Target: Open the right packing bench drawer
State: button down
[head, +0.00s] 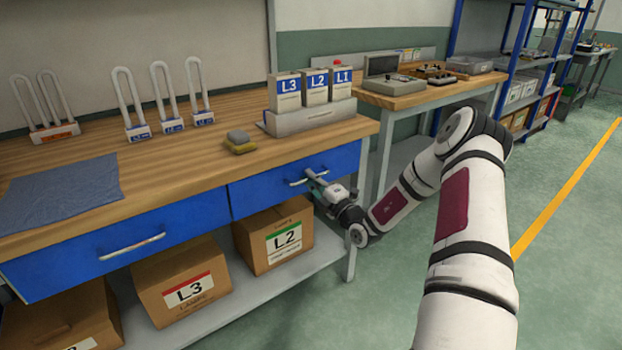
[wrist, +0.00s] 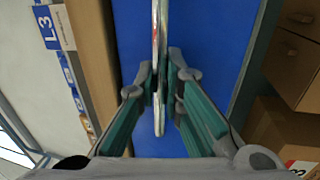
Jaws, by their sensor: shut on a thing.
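The right packing bench drawer has a blue front (head: 258,195) and appears closed, flush under the wooden bench top. Its silver bar handle (head: 298,182) runs across the front. My gripper (head: 314,178) is at the right part of this handle, its fingers shut on the bar. In the wrist view the handle (wrist: 160,50) runs between the two fingertips of my gripper (wrist: 161,85), with the blue drawer front (wrist: 205,45) behind it. The left drawer (head: 60,262) is also blue, with its own silver handle (head: 132,246), and looks closed.
Cardboard boxes marked L2 (head: 262,250) and L3 (head: 165,275) stand on the shelf below the drawers. Green floor (head: 390,300) lies open in front.

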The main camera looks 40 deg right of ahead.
jog(key=s+p, duration=1.1)
jog(key=s, duration=1.5)
jog(key=shift+d, duration=0.45)
jog(key=c, duration=1.7)
grip_release()
jog(key=s, duration=0.4)
jog(key=s+f, duration=0.1)
jog(key=s, duration=0.2)
jog(key=s+f, duration=0.1)
jog(key=s, duration=0.3)
jog(key=shift+s+d+f, duration=0.2)
jog(key=shift+s, duration=0.15)
